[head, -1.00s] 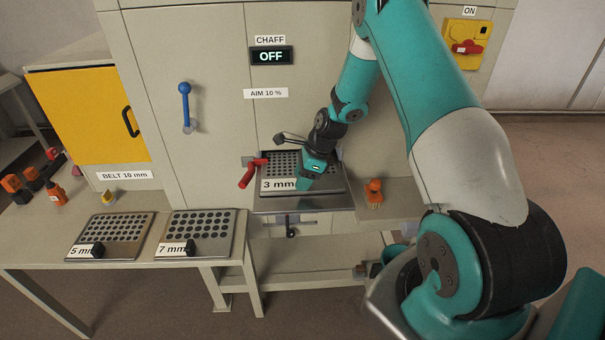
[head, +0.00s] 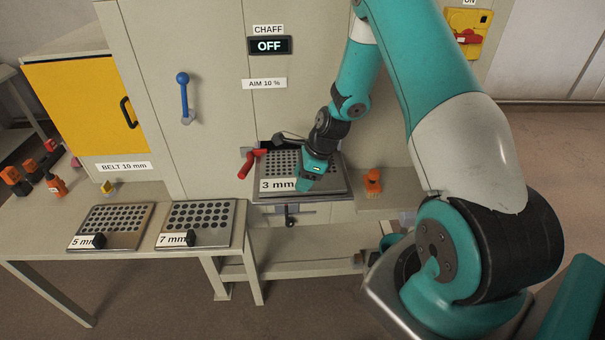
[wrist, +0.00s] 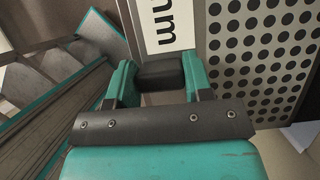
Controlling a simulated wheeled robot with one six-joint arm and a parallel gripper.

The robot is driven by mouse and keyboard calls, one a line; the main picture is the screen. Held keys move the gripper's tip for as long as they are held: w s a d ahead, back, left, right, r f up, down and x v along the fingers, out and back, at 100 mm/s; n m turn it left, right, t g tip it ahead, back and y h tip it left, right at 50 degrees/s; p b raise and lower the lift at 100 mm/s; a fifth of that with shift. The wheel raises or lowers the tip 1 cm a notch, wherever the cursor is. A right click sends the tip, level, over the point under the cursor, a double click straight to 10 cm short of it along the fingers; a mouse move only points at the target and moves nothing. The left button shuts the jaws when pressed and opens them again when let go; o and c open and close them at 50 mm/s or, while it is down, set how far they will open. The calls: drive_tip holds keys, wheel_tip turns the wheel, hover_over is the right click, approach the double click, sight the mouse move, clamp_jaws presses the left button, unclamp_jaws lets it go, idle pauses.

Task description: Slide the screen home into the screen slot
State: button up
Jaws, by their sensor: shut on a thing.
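The screen (head: 324,183), a perforated metal plate labelled "3 mm", lies at the screen slot (head: 268,146) in the front of the grey machine. Its far edge is at the dark opening, and much of the plate shows outside on the ledge. My gripper (head: 305,184) is over the front of the screen. In the wrist view my gripper (wrist: 160,78) is shut on the screen's black knob, with a teal finger on each side, and the perforated screen (wrist: 262,50) extends beyond. How deep the far edge sits is hidden by my gripper and arm.
A red handle (head: 251,163) stands left of the slot. An orange object (head: 373,182) is on the shelf at right. Screens marked 5 mm (head: 117,217) and 7 mm (head: 203,213) lie on the left table. The display (head: 269,46) reads OFF.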

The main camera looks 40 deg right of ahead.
sight(295, 159)
drive_tip(key=shift+s+a, duration=0.7)
drive_tip(key=shift+s, duration=0.25)
drive_tip(key=shift+w+d+p, duration=0.15)
drive_tip(key=shift+w+p, duration=0.05)
drive_tip(key=shift+p, duration=0.1)
idle(0.9)
drive_tip(key=shift+w+d, duration=0.7)
drive_tip(key=shift+w, duration=0.35)
drive_tip(key=shift+w+d, duration=0.7)
drive_tip(key=shift+w, duration=0.3)
drive_tip(key=shift+w+d+b, duration=0.25)
drive_tip(key=shift+w+d, duration=0.45)
drive_tip(key=shift+w, duration=0.35)
drive_tip(key=shift+w+d+b, duration=0.25)
drive_tip(key=shift+w+d, duration=0.4)
drive_tip(key=shift+w, duration=0.35)
drive_tip(key=shift+w+d, duration=0.15)
drive_tip(key=shift+w+d+b, duration=0.25)
drive_tip(key=shift+w+d, duration=0.3)
drive_tip(key=shift+w, duration=0.3)
drive_tip(key=shift+w+d+b, duration=0.25)
drive_tip(key=shift+w+d, duration=0.3)
drive_tip(key=shift+w, duration=0.25)
